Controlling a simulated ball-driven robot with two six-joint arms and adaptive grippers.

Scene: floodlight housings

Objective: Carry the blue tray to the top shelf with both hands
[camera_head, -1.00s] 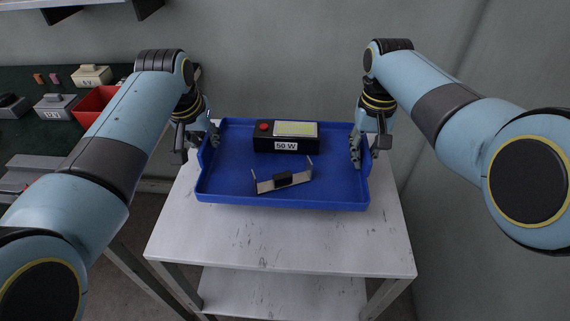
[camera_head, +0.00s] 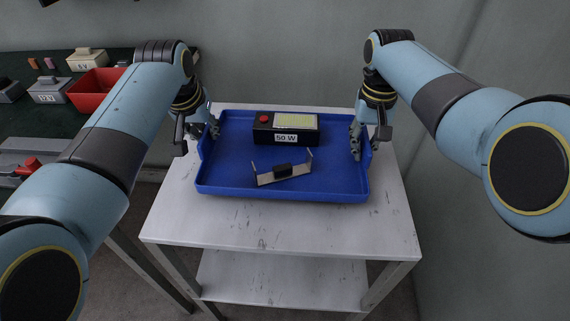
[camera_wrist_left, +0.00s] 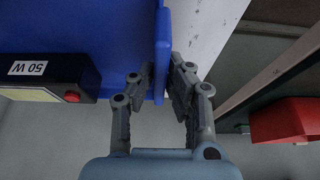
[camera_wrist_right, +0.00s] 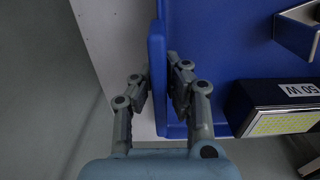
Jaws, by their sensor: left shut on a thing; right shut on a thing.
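The blue tray (camera_head: 230,185) is level over the upper board (camera_head: 280,232) of a white two-level stand; I cannot tell whether it touches the board. It carries a black box (camera_head: 265,136) marked 50 W, with a red button, and a pale bracket (camera_head: 295,176) with a dark block. My left gripper (camera_head: 208,130) is shut on the tray's left wall, which stands between its fingers in the left wrist view (camera_wrist_left: 161,80). My right gripper (camera_head: 362,145) is shut on the right wall, also between the fingers in the right wrist view (camera_wrist_right: 157,80).
The stand's lower board (camera_head: 280,280) looks empty. At the left, a dark green bench (camera_head: 30,125) bears a red bin (camera_head: 95,90) and several grey housings. A grey wall (camera_head: 480,60) lies behind and to the right. Bare board shows in front of the tray.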

